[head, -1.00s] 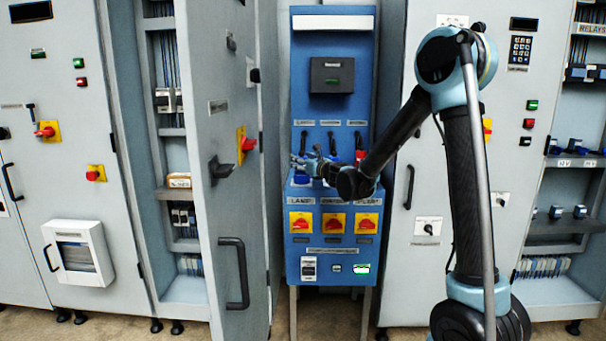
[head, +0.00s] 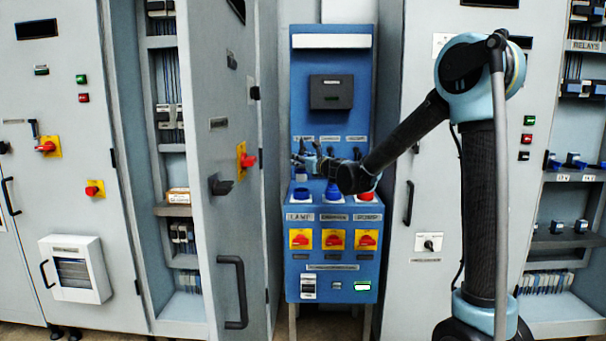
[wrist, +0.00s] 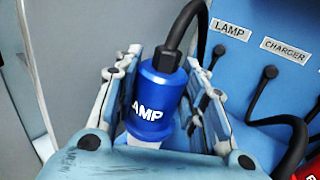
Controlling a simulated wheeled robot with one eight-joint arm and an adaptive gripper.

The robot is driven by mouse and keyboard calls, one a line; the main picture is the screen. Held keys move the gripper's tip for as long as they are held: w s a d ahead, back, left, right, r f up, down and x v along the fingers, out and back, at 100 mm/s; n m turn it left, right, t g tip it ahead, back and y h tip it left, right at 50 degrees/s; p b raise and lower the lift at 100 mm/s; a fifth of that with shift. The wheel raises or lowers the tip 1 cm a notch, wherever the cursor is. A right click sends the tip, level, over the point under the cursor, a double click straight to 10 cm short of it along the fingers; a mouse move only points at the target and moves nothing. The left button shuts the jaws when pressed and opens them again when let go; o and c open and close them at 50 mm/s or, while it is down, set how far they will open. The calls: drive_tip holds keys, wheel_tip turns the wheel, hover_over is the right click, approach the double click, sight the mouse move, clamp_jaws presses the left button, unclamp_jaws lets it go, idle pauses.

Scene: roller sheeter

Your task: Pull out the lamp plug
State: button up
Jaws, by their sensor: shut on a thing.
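The lamp plug (wrist: 153,98) is a blue cylinder marked "AMP" in the wrist view, with a black cable gland and black cable at its top and a pale part below. My gripper (wrist: 150,95) is shut on it, with a finger on each side. In the head view my gripper (head: 308,162) is above the blue lamp socket (head: 302,194), at the left of the blue panel's ledge. The plug is small there and partly covered by the fingers. I cannot tell clearly how far its lower end is from the socket.
The blue panel (head: 333,268) has a blue middle plug (head: 333,190) and a red right plug (head: 366,190). Yellow-and-red switches (head: 301,239) sit below. An open grey cabinet door (head: 228,200) stands close on the left. The cables run to the upright panel behind.

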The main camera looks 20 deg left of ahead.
drive_tip(key=shift+r, duration=4.5)
drive_tip(key=shift+s, duration=0.1)
